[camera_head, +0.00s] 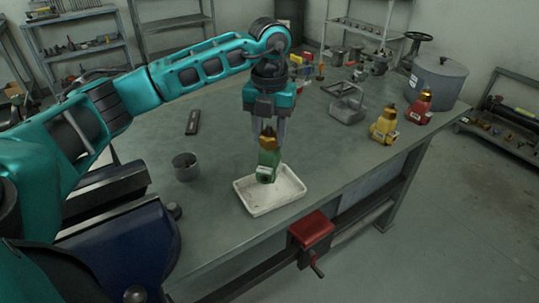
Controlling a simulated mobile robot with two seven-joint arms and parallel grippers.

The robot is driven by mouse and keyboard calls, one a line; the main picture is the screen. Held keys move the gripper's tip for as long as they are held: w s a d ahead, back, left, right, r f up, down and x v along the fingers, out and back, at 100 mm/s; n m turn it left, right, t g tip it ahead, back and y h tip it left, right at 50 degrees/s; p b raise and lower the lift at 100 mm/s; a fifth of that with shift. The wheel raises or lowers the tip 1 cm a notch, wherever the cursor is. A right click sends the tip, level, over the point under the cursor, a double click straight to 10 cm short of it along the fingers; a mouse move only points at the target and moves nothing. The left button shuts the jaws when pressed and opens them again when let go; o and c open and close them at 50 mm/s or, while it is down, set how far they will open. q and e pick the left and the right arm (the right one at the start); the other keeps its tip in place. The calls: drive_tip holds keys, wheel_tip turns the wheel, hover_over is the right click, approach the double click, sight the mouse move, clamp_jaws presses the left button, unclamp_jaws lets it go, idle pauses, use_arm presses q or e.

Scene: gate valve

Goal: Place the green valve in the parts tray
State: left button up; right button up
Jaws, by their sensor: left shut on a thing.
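The green valve (267,163) with a brass-coloured top hangs upright in my left gripper (268,132), which is shut on it. The parts tray (291,190) is a shallow white tray on the workbench, near its front edge. My right gripper is not in view.
A grey cup (186,167) and a dark flat object (193,122) are on the workbench (225,215) left of the tray. A red-topped vise (312,229) is at the front edge.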

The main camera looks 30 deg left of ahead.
sight(270, 153)
use_arm(q)
drive_tip(key=shift+f, duration=3.05)
drive_tip(key=shift+f, duration=0.2)
drive_tip(key=o, duration=1.2)
drive_tip(key=shift+c, duration=0.2)
wheel_tip(270, 153, up, 12)
drive_tip(key=shift+r, duration=0.2)
drive_tip(key=shift+f, duration=0.1)
